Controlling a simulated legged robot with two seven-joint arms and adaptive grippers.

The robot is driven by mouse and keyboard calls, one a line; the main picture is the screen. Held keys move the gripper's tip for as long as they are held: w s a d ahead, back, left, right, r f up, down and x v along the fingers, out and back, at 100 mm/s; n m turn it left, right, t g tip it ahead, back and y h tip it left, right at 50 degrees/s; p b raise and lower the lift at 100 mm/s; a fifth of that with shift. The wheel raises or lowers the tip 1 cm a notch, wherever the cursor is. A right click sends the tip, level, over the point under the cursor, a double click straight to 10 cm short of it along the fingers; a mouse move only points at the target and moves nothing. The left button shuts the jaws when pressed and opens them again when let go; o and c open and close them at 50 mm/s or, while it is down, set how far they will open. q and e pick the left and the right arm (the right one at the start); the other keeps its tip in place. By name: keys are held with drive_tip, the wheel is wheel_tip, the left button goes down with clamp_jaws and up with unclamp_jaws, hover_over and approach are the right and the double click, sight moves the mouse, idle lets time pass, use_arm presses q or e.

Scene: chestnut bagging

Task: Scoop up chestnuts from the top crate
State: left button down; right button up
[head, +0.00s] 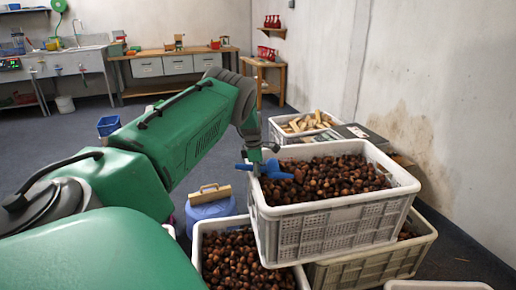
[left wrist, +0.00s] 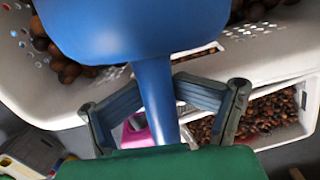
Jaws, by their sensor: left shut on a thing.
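The top crate (head: 335,222) is white and full of brown chestnuts (head: 330,178), standing on other crates in the head view. My left gripper (head: 257,164) is at the crate's left rim and is shut on the handle of a blue scoop (head: 276,171). The scoop's head lies over the left side of the crate, by the chestnuts. In the left wrist view the scoop (left wrist: 130,28) fills the upper middle, its handle between my gripper's fingers (left wrist: 160,92). The inside of the scoop is hidden. My right gripper is in neither view.
A lower white crate (head: 197,240) of chestnuts stands at front left, another crate (head: 375,266) under the top one. Behind is a crate with light-coloured pieces (head: 277,130). A blue container (head: 212,209) with a wooden-handled item stands left. A wall rises at right.

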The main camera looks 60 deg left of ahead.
use_arm(q)
drive_tip(key=shift+s+a+r+h+p, duration=0.3)
drive_tip(key=shift+s+a+p, duration=0.1)
drive_tip(key=shift+p, duration=0.85)
drive_tip(key=shift+t, duration=0.5)
drive_tip(key=r+p, duration=0.2)
drive_tip(key=r, duration=0.1)
drive_tip(key=d+r+p, duration=0.1)
drive_tip(key=shift+s+r, duration=0.15)
drive_tip(key=shift+r, duration=0.25)
drive_tip(key=shift+a+r+p, duration=0.1)
drive_tip(key=shift+a+p, duration=0.05)
drive_tip(key=shift+p, duration=0.15)
drive_tip(key=shift+a, duration=0.3)
drive_tip(key=shift+d, duration=0.1)
